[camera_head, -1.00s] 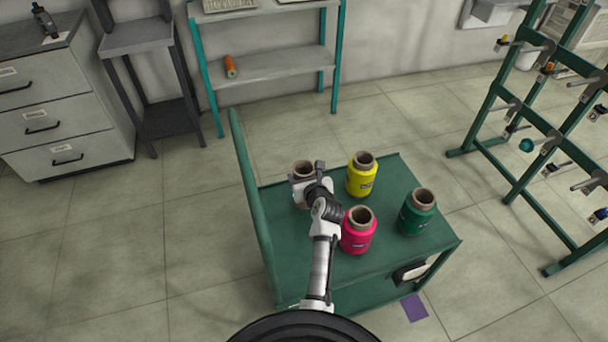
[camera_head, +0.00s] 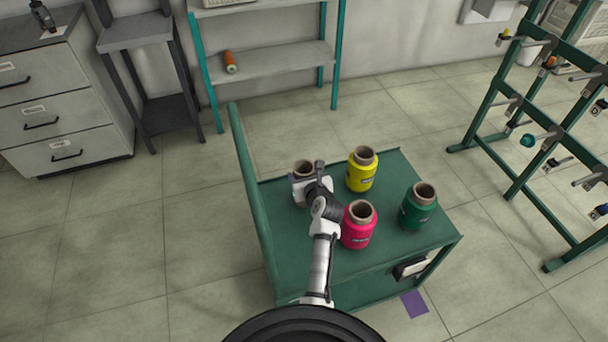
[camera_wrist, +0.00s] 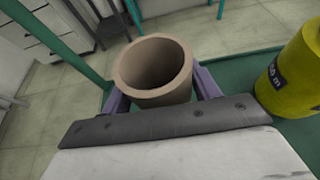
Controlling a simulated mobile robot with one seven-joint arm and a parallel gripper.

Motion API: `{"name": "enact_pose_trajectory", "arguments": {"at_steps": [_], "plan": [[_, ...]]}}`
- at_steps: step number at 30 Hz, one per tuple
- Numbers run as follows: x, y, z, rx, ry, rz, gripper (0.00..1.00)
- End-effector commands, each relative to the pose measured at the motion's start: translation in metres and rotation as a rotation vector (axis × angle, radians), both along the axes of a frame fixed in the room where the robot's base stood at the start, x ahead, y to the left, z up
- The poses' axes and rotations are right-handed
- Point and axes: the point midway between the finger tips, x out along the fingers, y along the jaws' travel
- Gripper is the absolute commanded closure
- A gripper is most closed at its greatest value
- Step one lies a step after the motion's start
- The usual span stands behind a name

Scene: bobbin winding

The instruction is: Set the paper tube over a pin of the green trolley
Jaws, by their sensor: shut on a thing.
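The brown paper tube (camera_wrist: 153,72) stands upright and open-topped between the two purple fingers of my gripper (camera_wrist: 160,88) in the wrist view. My gripper is shut on it. In the head view the tube (camera_head: 303,168) shows at the back left of the green trolley (camera_head: 300,262), over its top, partly behind my wrist. The tube's lower end and any pin under it are hidden, so I cannot tell whether it is around a pin or touching the trolley.
Yellow (camera_head: 361,172), pink (camera_head: 358,228) and green (camera_head: 417,208) bobbins stand on the trolley right of my gripper. The trolley's tall handle side (camera_head: 250,200) is close on the left. A green rack (camera_head: 510,165) stands at the right.

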Motion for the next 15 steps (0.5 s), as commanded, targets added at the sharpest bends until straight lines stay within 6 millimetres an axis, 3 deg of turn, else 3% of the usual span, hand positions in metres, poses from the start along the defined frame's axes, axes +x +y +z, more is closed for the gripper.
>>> {"name": "enact_pose_trajectory", "arguments": {"at_steps": [3,4,9,15], "plan": [[0.0001,0.0000,0.0004,0.000,-0.001,0.000,0.62],[0.0001,0.0000,0.0004,0.000,-0.001,0.000,0.35],[0.0001,0.0000,0.0004,0.000,0.000,0.000,0.14],[0.0000,0.0000,-0.0001,0.000,0.000,0.000,0.14]]}}
